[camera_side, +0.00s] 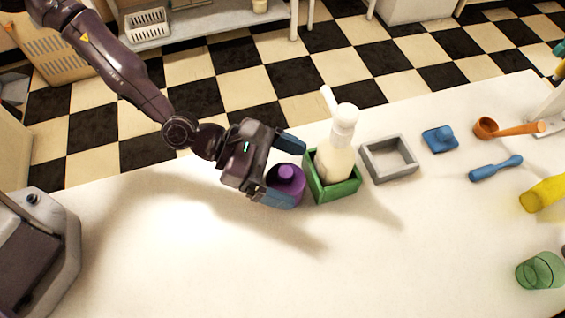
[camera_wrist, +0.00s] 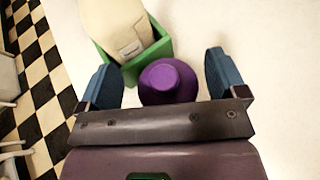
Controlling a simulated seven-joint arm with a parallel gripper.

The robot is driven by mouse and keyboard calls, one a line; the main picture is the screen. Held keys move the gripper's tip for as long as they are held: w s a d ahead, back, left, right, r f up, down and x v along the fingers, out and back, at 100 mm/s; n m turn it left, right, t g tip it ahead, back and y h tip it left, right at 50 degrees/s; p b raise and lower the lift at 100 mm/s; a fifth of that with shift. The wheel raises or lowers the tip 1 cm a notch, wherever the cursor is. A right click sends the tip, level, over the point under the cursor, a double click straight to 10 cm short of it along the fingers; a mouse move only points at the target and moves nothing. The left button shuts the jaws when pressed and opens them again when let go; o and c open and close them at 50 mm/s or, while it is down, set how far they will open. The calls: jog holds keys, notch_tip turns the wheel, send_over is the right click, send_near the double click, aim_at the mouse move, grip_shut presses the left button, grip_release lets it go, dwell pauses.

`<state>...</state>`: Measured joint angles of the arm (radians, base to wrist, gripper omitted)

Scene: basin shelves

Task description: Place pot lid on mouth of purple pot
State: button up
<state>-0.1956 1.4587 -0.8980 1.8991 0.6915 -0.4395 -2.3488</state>
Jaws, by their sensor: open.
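My gripper (camera_side: 284,171) is open, with one blue finger on each side of a round purple item (camera_side: 287,183) on the white counter. The item has a wide body and a narrower raised knob-like top; I cannot tell whether it is the purple pot, a lid, or both together. In the wrist view, the purple item (camera_wrist: 168,84) lies between the spread fingers (camera_wrist: 163,72), with visible gaps on both sides. A blue flat square piece with a raised knob (camera_side: 440,138) lies farther right; it looks lid-like.
A green square box (camera_side: 340,190) holding a white bottle (camera_side: 337,160) stands close right of the purple item. Beyond are an empty grey square box (camera_side: 373,172), an orange ladle (camera_side: 487,128) and a blue utensil (camera_side: 490,169).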

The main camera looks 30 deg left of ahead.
jog(key=shift+r, duration=0.1)
jog(key=shift+r, duration=0.55)
jog(key=v, duration=1.2)
jog(key=shift+f, duration=0.1)
